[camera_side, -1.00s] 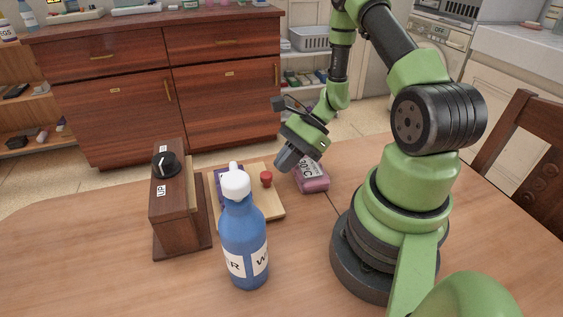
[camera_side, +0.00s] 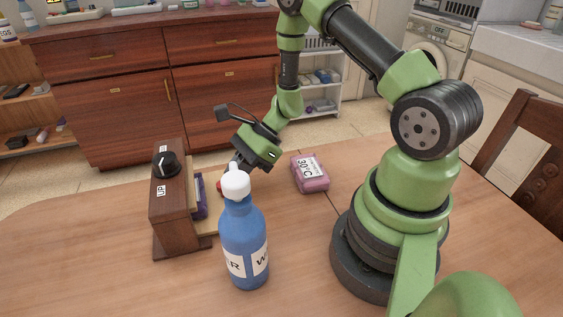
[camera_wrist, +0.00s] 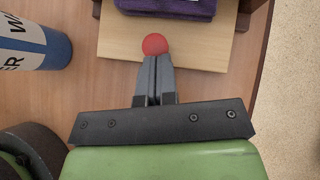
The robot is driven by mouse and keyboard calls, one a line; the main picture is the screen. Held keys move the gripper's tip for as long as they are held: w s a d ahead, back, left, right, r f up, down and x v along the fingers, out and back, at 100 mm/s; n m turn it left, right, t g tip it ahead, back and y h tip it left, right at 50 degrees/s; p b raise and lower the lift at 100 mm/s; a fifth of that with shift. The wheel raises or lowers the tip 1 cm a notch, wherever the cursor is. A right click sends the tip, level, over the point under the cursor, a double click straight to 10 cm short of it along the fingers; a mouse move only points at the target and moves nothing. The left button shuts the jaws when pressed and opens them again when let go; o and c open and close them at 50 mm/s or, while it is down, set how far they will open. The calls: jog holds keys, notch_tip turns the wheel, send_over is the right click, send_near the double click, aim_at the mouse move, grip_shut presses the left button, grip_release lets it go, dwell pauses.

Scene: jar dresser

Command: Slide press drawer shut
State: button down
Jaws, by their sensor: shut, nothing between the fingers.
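The press is a dark wooden box (camera_side: 172,212) with a black knob on top, standing on the table left of the blue bottle. Its light wooden drawer (camera_side: 206,222) sticks out to the right and is partly hidden behind the bottle; in the wrist view the drawer board (camera_wrist: 205,50) is also visible. A folded purple cloth (camera_wrist: 178,6) lies on the drawer and is partly inside the press. A round red knob (camera_wrist: 155,44) sits at the drawer's outer end. My gripper (camera_wrist: 155,60) is shut and empty, with its fingertips at the red knob, seemingly touching it.
A blue bottle with a white cap (camera_side: 244,240) stands in front of the drawer, close to my gripper in the side view. A pink package labelled 30°C (camera_side: 310,173) lies to the right. The table's right front is mostly taken by my base.

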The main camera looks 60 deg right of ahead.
jog(key=shift+w+a, duration=0.85)
jog(key=shift+a, duration=0.05)
jog(key=d, duration=0.1)
jog(key=s+d, duration=0.1)
jog(key=d, duration=0.1)
jog(key=s+d+r, duration=0.1)
jog(key=shift+s+d, duration=0.2)
jog(key=shift+d, duration=0.05)
jog(key=v, duration=0.8)
jog(key=s+a+r+n+g+h, duration=0.25)
jog(key=a+r+n, duration=0.45)
jog(key=r+n, duration=0.45)
jog(key=s+a+r+n+t+h, duration=0.3)
jog(key=s+a+r+n+t, duration=0.2)
jog(key=s+r+n, duration=0.3)
jog(key=shift+s+r+h, duration=0.35)
jog(key=shift+s+r, duration=0.25)
jog(key=shift+s, duration=0.3)
